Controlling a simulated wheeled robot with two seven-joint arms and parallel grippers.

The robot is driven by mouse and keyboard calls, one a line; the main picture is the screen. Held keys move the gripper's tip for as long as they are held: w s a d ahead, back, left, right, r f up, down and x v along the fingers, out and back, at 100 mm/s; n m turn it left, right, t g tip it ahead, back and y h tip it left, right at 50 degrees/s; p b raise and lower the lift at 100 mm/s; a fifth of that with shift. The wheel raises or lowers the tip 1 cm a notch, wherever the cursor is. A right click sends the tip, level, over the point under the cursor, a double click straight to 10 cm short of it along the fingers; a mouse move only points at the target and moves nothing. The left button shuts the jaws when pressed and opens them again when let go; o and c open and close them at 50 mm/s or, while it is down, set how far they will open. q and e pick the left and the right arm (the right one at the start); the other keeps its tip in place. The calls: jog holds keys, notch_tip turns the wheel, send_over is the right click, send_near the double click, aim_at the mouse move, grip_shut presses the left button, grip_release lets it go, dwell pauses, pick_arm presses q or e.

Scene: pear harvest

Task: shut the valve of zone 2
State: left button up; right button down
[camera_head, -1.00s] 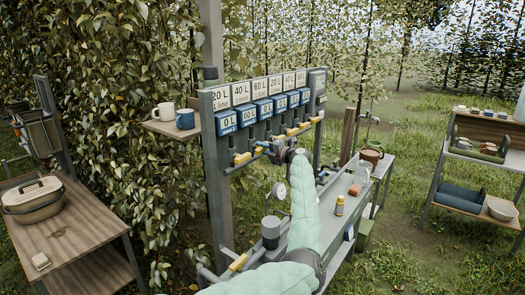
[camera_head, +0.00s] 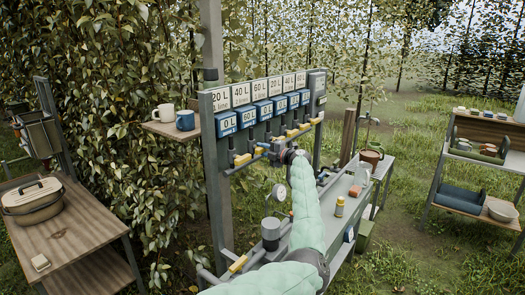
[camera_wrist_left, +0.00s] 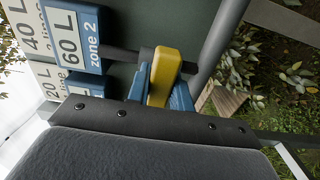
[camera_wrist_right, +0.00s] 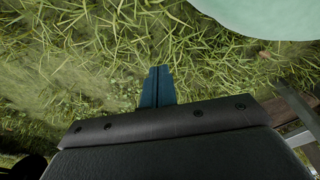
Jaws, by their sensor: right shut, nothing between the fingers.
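The zone 2 valve handle (camera_wrist_left: 163,75) is a yellow lever in the left wrist view. It lies crosswise to the dark pipe beneath the zone 2 display (camera_wrist_left: 76,38), which reads 60 L. My left gripper (camera_wrist_left: 160,92) has its blue fingers close against both sides of this handle. In the head view my left gripper (camera_head: 268,150) is at the row of valves, and its wrist hides part of that row. My right gripper (camera_wrist_right: 157,85) is shut and empty above grass in the right wrist view.
The valve panel (camera_head: 263,95) carries several white signs and blue displays. A mug shelf (camera_head: 165,128) is left of its post. A wooden table (camera_head: 70,225) stands at left.

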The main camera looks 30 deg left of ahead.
aim_at(265, 151)
pick_arm(q)
jog(key=o, duration=0.4)
jog(key=shift+o, duration=0.2)
jog(key=shift+w, duration=0.1)
pick_arm(e)
jog(key=shift+w+a, duration=0.1)
jog(key=shift+a, duration=0.05)
pick_arm(q)
jog(key=shift+d+f, duration=0.1)
jog(key=shift+d, duration=0.1)
jog(key=shift+d+b, duration=0.3)
jog(key=d+b, duration=0.1)
jog(key=d, duration=0.3)
jog(key=d+b, duration=0.1)
jog(key=shift+s+d+f+b, duration=0.1)
jog(key=shift+s+d+b, duration=0.2)
jog(key=shift+d+b, duration=0.1)
jog(key=shift+d, duration=0.5)
pick_arm(e)
jog(key=w+a+r, duration=0.3)
jog(key=r, duration=0.4)
jog(key=shift+d, duration=0.1)
